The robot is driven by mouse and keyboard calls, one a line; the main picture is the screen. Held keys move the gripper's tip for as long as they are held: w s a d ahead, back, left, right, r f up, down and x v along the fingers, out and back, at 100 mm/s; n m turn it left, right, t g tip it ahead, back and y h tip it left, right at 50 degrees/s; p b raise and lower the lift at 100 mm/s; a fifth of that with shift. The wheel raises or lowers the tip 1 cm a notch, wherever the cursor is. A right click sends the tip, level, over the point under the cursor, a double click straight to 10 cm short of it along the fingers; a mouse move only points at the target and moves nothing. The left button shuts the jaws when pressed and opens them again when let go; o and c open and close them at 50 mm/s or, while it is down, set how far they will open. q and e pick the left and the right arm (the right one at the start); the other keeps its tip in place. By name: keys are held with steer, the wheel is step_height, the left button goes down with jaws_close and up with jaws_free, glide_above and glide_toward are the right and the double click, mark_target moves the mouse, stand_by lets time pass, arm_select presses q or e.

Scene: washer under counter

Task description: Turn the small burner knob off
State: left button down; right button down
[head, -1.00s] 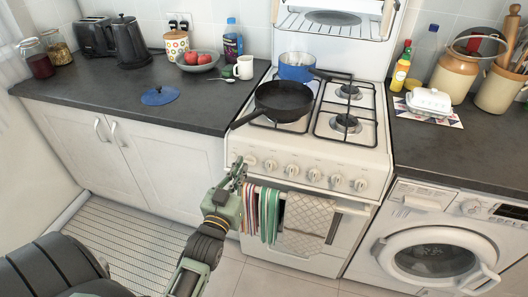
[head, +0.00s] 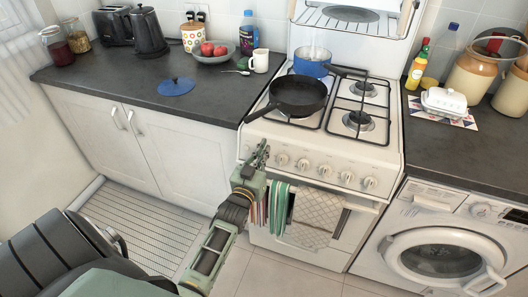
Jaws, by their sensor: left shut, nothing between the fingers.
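The white stove (head: 330,152) has a row of several cream knobs along its front panel. Clear of my arm are knobs from the left-middle one (head: 283,159) to the far-right one (head: 369,183). Which knob is for the small burner, and how each is turned, is too small to tell. My left gripper (head: 262,152) is shut and empty, in front of the left end of the panel. It covers the leftmost knob; I cannot tell whether it touches it. No flame is visible at the bare right burners (head: 357,121). My right gripper is out of view.
A black pan (head: 298,95) sits on the front left burner and a blue pot (head: 312,64) behind it. Striped towels (head: 279,208) and a checked cloth (head: 317,215) hang below the knobs. A washer (head: 440,245) stands at right. The floor in front is free.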

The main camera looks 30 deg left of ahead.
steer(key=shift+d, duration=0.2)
arm_select(q)
steer(key=shift+d+f+m+h, duration=0.1)
steer(key=shift+d+m+h, duration=0.15)
steer(key=shift+m, duration=0.45)
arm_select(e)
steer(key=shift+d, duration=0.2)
